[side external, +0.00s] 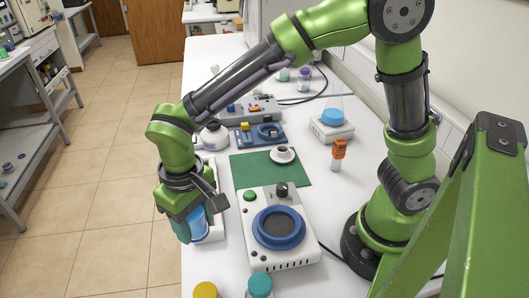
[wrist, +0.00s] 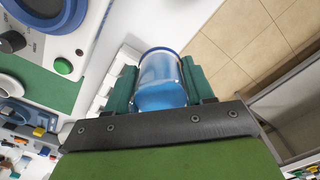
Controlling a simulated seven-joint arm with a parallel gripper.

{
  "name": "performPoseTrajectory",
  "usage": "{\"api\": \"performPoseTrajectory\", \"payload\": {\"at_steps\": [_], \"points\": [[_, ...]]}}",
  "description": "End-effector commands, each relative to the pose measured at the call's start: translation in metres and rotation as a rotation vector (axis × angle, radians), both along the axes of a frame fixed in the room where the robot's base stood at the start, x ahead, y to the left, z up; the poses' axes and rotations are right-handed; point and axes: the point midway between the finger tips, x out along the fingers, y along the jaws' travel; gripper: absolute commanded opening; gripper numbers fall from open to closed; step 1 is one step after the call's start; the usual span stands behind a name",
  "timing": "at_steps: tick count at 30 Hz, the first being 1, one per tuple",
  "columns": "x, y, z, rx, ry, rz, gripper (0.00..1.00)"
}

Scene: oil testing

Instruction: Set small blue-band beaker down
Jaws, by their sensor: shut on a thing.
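The small blue-band beaker (wrist: 160,82) is a clear glass with a blue rim band and blue contents in the wrist view. My gripper (wrist: 158,85) is shut on it, with a green finger on either side. In the side view the beaker (side external: 199,221) shows partly behind the fingers of my gripper (side external: 192,222), at the left edge of the white table (side external: 210,270). It is beside or over a white tray-like piece (side external: 215,229). I cannot tell whether its base touches anything.
A hotplate-like device (side external: 278,228) with a blue ring stands just right of my gripper. A green mat (side external: 246,169) holding a small white dish (side external: 283,154) lies behind it. Yellow-capped (side external: 205,290) and green-capped (side external: 260,284) containers stand at the front. The floor drops away left.

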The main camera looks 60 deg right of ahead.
Motion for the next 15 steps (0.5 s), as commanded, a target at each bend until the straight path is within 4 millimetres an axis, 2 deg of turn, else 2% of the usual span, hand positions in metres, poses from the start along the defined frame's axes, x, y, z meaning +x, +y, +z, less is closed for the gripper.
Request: {"api": "performPoseTrajectory", "payload": {"at_steps": [1,4,11,15], "points": [[-0.015,0.012,-0.001,-0.001,0.001,-0.008,0.18],[-0.033,0.021,-0.003,-0.004,0.005,-0.068,0.18],[-0.037,0.019,-0.009,-0.008,0.007,-0.224,0.18],[-0.037,0.018,-0.027,-0.012,0.008,-0.254,0.18]]}}
